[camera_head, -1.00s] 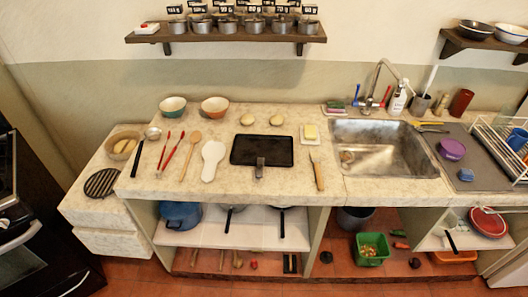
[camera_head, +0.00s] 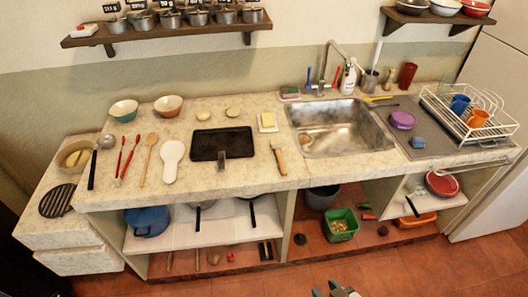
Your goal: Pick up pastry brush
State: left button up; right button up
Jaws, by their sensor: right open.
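The pastry brush (camera_head: 280,160) lies flat on the stone counter near its front edge, left of the sink. It has a wooden handle and a pale head. My right gripper (camera_head: 337,289) shows only in part at the bottom edge of the view. It is open, over the floor in front of the counter, well apart from the brush. My left gripper is out of view.
A black tray (camera_head: 222,143) lies left of the brush, and a butter dish (camera_head: 268,122) lies behind it. The sink (camera_head: 340,128) is to the right. A dish rack (camera_head: 470,118) stands farther right. Bare counter surrounds the brush.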

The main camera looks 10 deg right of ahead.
aim_at(276, 147)
jog(key=i+l, duration=0.1)
jog(key=l, duration=0.8)
jog(key=i+l+u, duration=0.15)
jog(key=l, duration=0.35)
jog(key=l+u, duration=0.1)
jog(key=l, duration=0.45)
jog(key=u, duration=1.4)
jog(key=i+l, duration=0.05)
jog(key=l, duration=0.05)
